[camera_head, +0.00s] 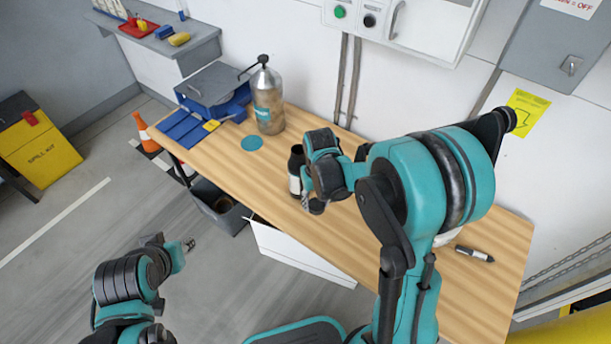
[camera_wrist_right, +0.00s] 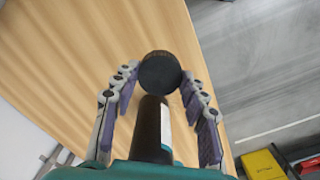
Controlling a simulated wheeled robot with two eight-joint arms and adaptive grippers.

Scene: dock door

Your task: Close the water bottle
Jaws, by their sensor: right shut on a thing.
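A dark bottle (camera_head: 296,170) with a white label stands upright on the wooden table, just left of my right gripper (camera_head: 312,203). My right gripper (camera_wrist_right: 160,76) is shut on a round black cap (camera_wrist_right: 160,72), held between its fingertips. The cap also shows in the head view (camera_head: 316,207), in front of the bottle and apart from it. In the wrist view the dark bottle (camera_wrist_right: 152,128) shows between the fingers, nearer the palm than the cap. My left gripper (camera_head: 188,244) is over the floor, left of the table; its finger opening is too small to tell.
A dark pen-like tool (camera_head: 475,254) lies at the right. A grey bin (camera_head: 216,208) is below the table.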

